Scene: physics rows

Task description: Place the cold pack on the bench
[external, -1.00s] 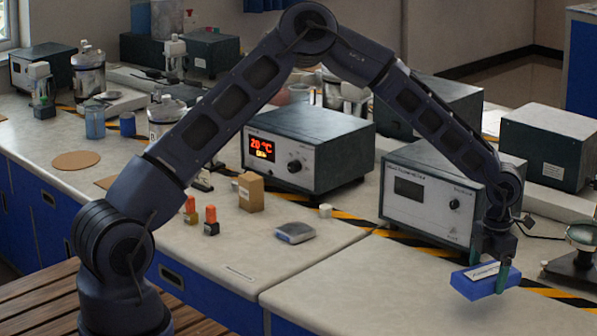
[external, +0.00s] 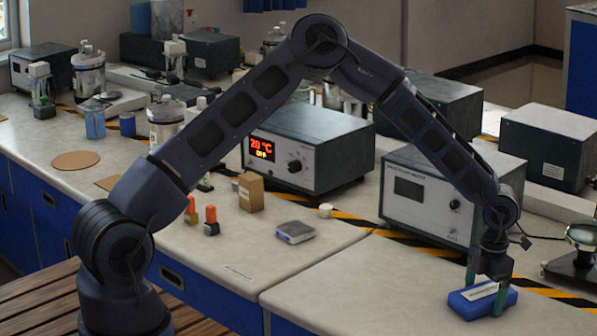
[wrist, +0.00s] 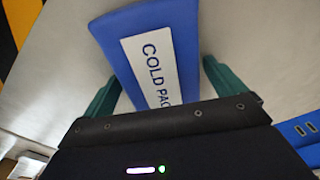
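The cold pack (external: 474,309) is a blue block with a white label. It lies flat on the near right part of the bench (external: 370,290). In the wrist view the pack (wrist: 127,62) shows the label text "COLD PAC", cut off by the gripper body. My gripper (external: 487,293) points down over the pack, its two green fingers low on either side of it. It is open: in the wrist view the fingers (wrist: 163,85) stand wide apart, with a clear gap between the right finger and the pack.
A grey instrument box (external: 430,200) stands behind the pack, with black and yellow tape (external: 400,240) along the bench in front of it. A black stand (external: 572,268) is to the right. The bench surface left of the pack is clear.

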